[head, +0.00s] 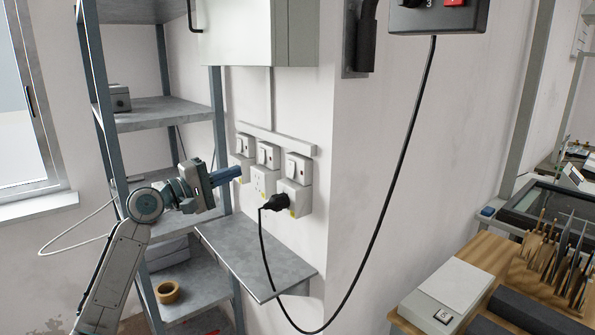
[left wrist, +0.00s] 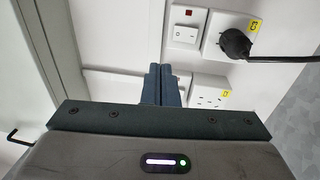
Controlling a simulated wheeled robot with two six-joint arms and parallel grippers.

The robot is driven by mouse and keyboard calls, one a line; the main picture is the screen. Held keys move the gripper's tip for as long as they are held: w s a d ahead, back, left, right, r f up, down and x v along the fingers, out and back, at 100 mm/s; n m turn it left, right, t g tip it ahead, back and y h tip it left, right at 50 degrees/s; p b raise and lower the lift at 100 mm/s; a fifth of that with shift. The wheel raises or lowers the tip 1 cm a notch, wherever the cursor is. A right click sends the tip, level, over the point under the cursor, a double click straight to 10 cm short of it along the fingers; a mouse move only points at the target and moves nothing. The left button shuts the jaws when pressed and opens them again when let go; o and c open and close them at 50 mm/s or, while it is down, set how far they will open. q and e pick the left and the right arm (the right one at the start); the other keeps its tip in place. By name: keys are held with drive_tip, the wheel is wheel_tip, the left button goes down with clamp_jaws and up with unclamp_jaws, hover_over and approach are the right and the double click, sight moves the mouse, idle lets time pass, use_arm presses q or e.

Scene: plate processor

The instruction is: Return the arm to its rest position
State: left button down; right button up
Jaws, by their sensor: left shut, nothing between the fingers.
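My left gripper (head: 236,172) is raised in front of the wall, beside the row of switched sockets. Its blue fingers are together with nothing between them, and they also show in the left wrist view (left wrist: 161,84). A black plug (head: 273,202) sits in the right-hand socket (head: 295,198), with its cable hanging down; the plug also shows in the left wrist view (left wrist: 235,43). The fingertips point toward the sockets and hide part of the left one. I cannot tell whether they touch it. My right gripper is not in view.
A grey metal shelf rack (head: 165,115) stands behind my left arm, with a roll of tape (head: 168,292) low on it. A small grey ledge (head: 258,262) juts out below the sockets. A wall cabinet (head: 250,35) hangs above. The black cable (head: 385,200) loops across to the right.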

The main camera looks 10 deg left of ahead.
use_arm(q)
drive_tip(key=s+d+f+m+g+y, duration=0.25)
drive_tip(key=s+f, duration=0.25)
drive_tip(key=f, duration=0.6)
drive_tip(key=s+d+f+m+g+y, duration=0.1)
drive_tip(key=s+d+f+m+y, duration=0.15)
drive_tip(key=s+f, duration=0.6)
drive_tip(key=s+d+f+m+g+y, duration=0.1)
drive_tip(key=s+d+f+m+g, duration=0.15)
drive_tip(key=f, duration=1.15)
drive_tip(key=s+a+f+m+g+y, duration=0.15)
drive_tip(key=s+f, duration=0.25)
drive_tip(key=s, duration=0.5)
drive_tip(key=s+f+m+g+y, duration=0.1)
drive_tip(key=s+f+g+y, duration=0.15)
drive_tip(key=s, duration=0.75)
drive_tip(key=s+a+f+m+g+y, duration=0.1)
drive_tip(key=s+f+g+y, duration=0.2)
drive_tip(key=s, duration=0.6)
drive_tip(key=s+f+b+x, duration=0.1)
drive_tip(key=s+x, duration=0.2)
drive_tip(key=x, duration=1.4)
drive_tip(key=s+x, duration=0.3)
drive_tip(key=x, duration=1.3)
drive_tip(key=s+a+f+g+b, duration=0.1)
drive_tip(key=s+f, duration=1.8)
drive_tip(key=shift+f, duration=0.35)
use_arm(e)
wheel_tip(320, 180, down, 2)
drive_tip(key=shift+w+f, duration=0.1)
